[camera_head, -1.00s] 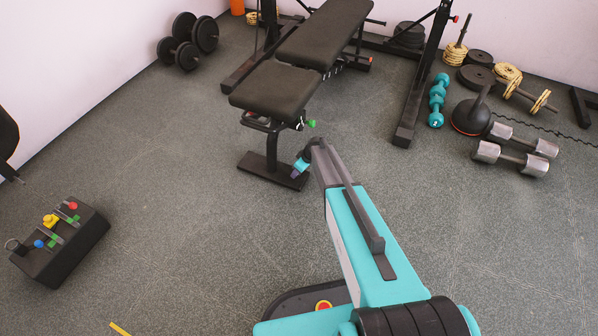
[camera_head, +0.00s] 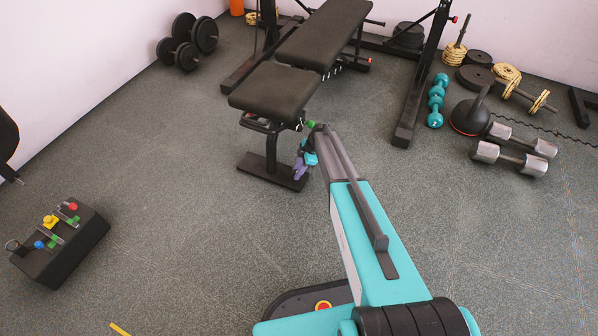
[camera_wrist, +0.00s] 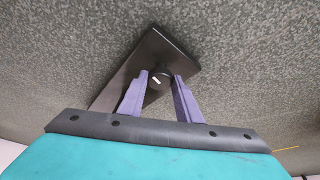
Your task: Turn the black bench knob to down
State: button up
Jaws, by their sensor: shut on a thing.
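The black bench knob (camera_wrist: 164,73) is a small round dark part with a short white mark, slanted, between the fingertips in the wrist view. My gripper (camera_wrist: 161,77) has its purple fingers on both sides of the knob and is shut on it. In the head view, my gripper (camera_head: 299,173) points down beside the foot of the black bench (camera_head: 272,88), and I cannot make out the knob there. In the wrist view, a dark flat foot plate (camera_wrist: 150,48) lies beyond the knob.
A green part (camera_head: 311,124) sits below the bench seat, near my wrist. A black box with coloured controls (camera_head: 65,252) stands at the left. Dumbbells (camera_head: 512,158) and a kettlebell (camera_head: 468,117) lie at the right. The floor in front of the bench is clear.

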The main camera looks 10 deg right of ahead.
jog(key=shift+a+n, duration=0.2)
jog(key=shift+n, duration=0.4)
jog(key=shift+g, duration=0.3)
jog(key=o, duration=1.1)
jog(key=shift+c, duration=0.2)
jog(key=shift+d, duration=0.1)
